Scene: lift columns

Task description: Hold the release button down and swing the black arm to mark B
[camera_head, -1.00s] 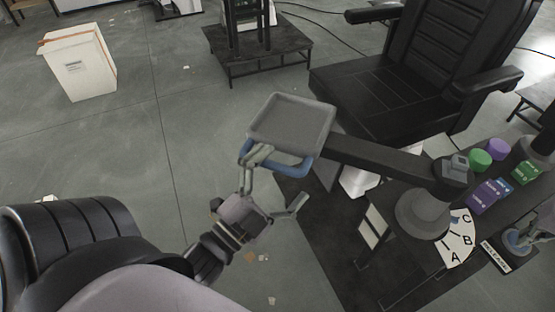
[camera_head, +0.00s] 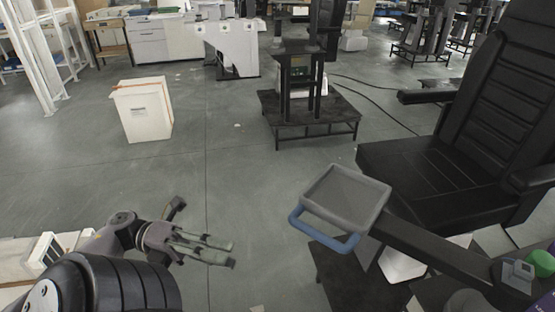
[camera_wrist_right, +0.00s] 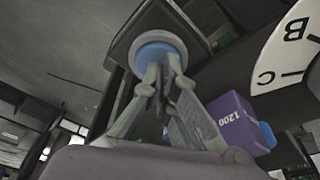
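The black arm (camera_head: 440,252) runs from the lower right to a grey tray (camera_head: 345,194) with a blue handle (camera_head: 322,230) on its near left side. My left gripper (camera_head: 207,230) is left of the handle, apart from it, with its fingers spread and empty. In the right wrist view, my right gripper (camera_wrist_right: 165,70) has its fingertips together against the blue round release button (camera_wrist_right: 160,46). How far the button is pressed I cannot tell. The white dial (camera_wrist_right: 290,50) shows marks B and C there. The arm's place against the marks is hidden.
A black chair (camera_head: 430,165) stands behind the arm. A purple box (camera_wrist_right: 235,122) marked 1200 lies near the right gripper. A white bin (camera_head: 142,110) and a low black platform (camera_head: 310,120) stand farther back.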

